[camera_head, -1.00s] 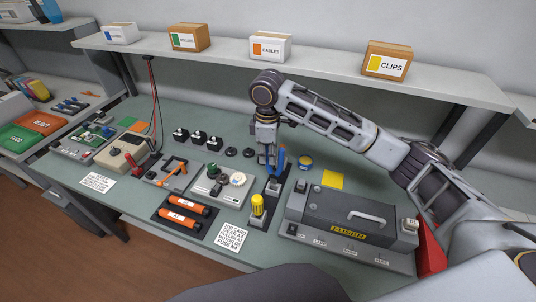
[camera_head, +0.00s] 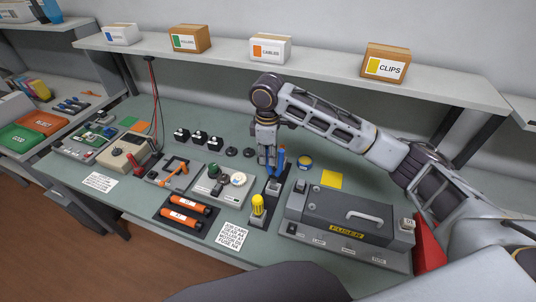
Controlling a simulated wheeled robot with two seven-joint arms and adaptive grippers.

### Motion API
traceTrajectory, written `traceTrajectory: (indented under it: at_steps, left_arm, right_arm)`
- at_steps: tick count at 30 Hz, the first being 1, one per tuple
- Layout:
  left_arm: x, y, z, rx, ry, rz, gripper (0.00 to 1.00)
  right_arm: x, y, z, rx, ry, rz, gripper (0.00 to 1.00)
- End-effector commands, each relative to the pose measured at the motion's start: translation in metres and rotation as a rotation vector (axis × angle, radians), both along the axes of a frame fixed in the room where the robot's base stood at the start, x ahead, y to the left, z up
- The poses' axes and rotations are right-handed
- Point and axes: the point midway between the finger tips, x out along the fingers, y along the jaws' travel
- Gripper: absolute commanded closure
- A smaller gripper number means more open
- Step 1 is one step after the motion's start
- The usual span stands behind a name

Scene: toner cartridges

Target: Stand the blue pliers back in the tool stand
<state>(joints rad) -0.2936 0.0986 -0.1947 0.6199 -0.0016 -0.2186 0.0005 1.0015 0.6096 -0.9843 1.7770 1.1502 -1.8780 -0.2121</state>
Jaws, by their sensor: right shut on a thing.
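The blue pliers (camera_head: 281,159) are upright at the black tool stand (camera_head: 273,187), with their blue handles showing beside my right gripper's fingers. My right gripper (camera_head: 268,160) points down over the far part of the stand and is shut on the pliers. The lower part of the pliers is hidden by the stand and fingers, so I cannot tell how deep they sit. A yellow-handled screwdriver (camera_head: 257,205) stands at the near end of the stand. My left gripper is not in view.
The grey fuser unit (camera_head: 345,222) stands close to the right of the stand. A shelf (camera_head: 300,70) with labelled boxes runs behind my right arm.

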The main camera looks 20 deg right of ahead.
Motion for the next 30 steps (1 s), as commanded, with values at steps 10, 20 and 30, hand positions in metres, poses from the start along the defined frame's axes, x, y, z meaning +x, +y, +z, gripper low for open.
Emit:
traceTrajectory:
  at_steps: [10,20,30]
  left_arm:
    - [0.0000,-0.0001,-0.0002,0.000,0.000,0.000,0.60]
    - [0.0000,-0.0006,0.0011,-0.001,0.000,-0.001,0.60]
    - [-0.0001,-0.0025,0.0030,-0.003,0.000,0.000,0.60]
  right_arm:
    - [0.0001,-0.0002,0.0001,0.000,-0.001,0.000,1.00]
    - [0.0000,-0.0002,-0.0033,0.000,0.000,0.000,1.00]
    - [0.0003,-0.0003,-0.0092,-0.001,-0.001,0.000,1.00]
